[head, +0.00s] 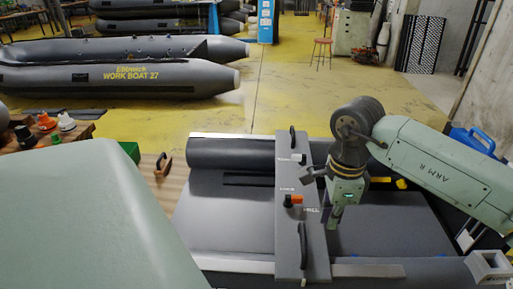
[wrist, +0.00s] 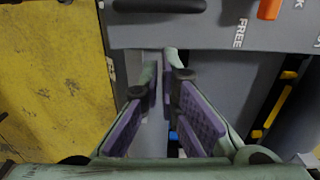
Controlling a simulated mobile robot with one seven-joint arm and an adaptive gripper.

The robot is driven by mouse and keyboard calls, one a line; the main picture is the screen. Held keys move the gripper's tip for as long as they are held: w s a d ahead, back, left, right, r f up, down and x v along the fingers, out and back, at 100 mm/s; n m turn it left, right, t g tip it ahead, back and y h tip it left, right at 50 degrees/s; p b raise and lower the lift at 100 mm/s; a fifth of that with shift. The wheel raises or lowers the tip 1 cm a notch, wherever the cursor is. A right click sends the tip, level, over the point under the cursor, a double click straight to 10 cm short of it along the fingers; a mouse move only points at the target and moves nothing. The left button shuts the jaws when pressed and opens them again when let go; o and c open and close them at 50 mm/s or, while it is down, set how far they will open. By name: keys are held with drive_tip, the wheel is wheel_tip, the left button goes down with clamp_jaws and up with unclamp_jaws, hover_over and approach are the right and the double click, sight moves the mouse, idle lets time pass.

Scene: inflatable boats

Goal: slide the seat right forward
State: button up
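The seat (head: 290,233) is a grey plank lying across the grey boat (head: 225,215), with a black handle near each end. One handle (wrist: 160,5) shows at the top of the wrist view. An orange lever (head: 293,200) sits mid-seat between white labels; it also shows in the wrist view (wrist: 269,9) near the word FREE. My gripper (head: 333,222) points down just right of the seat. In the wrist view my gripper (wrist: 163,68) has purple-padded fingers apart with a gap between them, close to the seat's edge. Contact with the seat cannot be told.
A wooden bench (head: 55,140) with several coloured fittings stands at left. A blue crate (head: 472,140) is behind my arm at right. A grey work boat (head: 120,78) lies farther back on the yellow floor (head: 205,115), which is mostly clear.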

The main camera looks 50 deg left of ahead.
sight(321, 248)
drive_tip(key=shift+s+f, duration=0.1)
drive_tip(key=shift+s, duration=0.05)
drive_tip(key=shift+f+b, duration=2.35)
drive_tip(key=shift+f, duration=2)
drive_tip(key=shift+s+a+f, duration=0.1)
drive_tip(key=shift+a+f, duration=0.05)
drive_tip(key=shift+s+a+b, duration=0.85)
drive_tip(key=shift+s+a, duration=1.25)
drive_tip(key=shift+s, duration=0.4)
drive_tip(key=shift+s+a+b, duration=0.9)
drive_tip(key=shift+s+a, duration=1.25)
drive_tip(key=shift+s, duration=0.3)
drive_tip(key=shift+s+a+b, duration=0.85)
drive_tip(key=shift+s+a, duration=1.25)
drive_tip(key=shift+s, duration=0.4)
drive_tip(key=shift+s+a+b, duration=0.25)
drive_tip(key=shift+s+a, duration=1.05)
drive_tip(key=shift+s, duration=0.2)
drive_tip(key=shift+s+a+b, duration=0.25)
drive_tip(key=shift+s+a, duration=1)
drive_tip(key=shift+s, duration=0.3)
drive_tip(key=shift+s+a+b, duration=0.25)
drive_tip(key=shift+s+a, duration=1.05)
drive_tip(key=shift+s, duration=0.2)
drive_tip(key=shift+w, duration=0.15)
